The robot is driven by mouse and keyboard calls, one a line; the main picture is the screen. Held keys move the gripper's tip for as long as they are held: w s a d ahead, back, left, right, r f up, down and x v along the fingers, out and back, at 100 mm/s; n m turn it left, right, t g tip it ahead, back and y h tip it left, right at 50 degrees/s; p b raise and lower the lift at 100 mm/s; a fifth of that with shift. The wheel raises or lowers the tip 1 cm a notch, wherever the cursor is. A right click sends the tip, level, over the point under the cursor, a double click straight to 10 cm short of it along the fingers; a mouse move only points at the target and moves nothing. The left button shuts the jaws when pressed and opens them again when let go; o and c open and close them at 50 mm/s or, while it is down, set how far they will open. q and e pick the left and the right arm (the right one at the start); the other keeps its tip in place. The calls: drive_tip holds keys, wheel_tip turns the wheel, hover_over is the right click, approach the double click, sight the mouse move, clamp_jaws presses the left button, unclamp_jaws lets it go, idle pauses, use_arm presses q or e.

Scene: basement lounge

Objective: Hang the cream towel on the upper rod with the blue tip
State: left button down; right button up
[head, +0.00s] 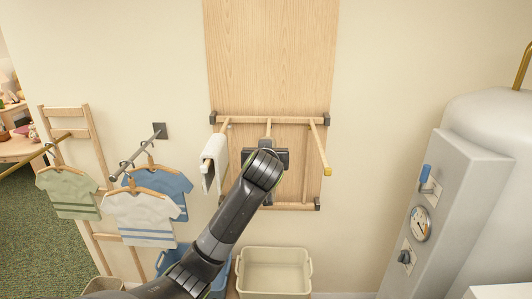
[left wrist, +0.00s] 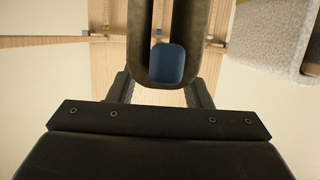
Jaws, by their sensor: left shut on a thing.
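In the left wrist view, the cream towel (left wrist: 138,45) looks brown in shade and makes a U-shaped fold around the blue tip (left wrist: 167,63) of a rod. My left gripper is shut on this fold, one finger on each side. In the head view my left gripper (head: 267,170) is at the middle upper rod (head: 268,126). My wrist hides the blue tip and most of the towel there, so how far the towel sits along the rod cannot be told. My right gripper is not in view.
A white towel (head: 211,165) hangs on the left upper rod, close beside my gripper; it also shows in the left wrist view (left wrist: 275,38). The right upper rod (head: 320,150) has a yellow tip and is bare. A cream bin (head: 274,252) stands below. Shirts (head: 140,215) hang at left.

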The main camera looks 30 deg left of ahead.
use_arm(q)
drive_tip(key=c, duration=0.9)
unclamp_jaws()
drive_tip(key=shift+w+a+f, duration=0.1)
drive_tip(key=shift+w, duration=0.1)
drive_tip(key=shift+o, duration=1.2)
drive_tip(key=shift+s, duration=0.25)
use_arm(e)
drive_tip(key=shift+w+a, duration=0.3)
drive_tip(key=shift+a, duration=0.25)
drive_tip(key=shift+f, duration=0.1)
use_arm(q)
drive_tip(key=b+v, duration=0.3)
drive_tip(key=v, duration=1.4)
drive_tip(key=shift+s+d+r, duration=0.15)
drive_tip(key=shift+d+r, duration=0.1)
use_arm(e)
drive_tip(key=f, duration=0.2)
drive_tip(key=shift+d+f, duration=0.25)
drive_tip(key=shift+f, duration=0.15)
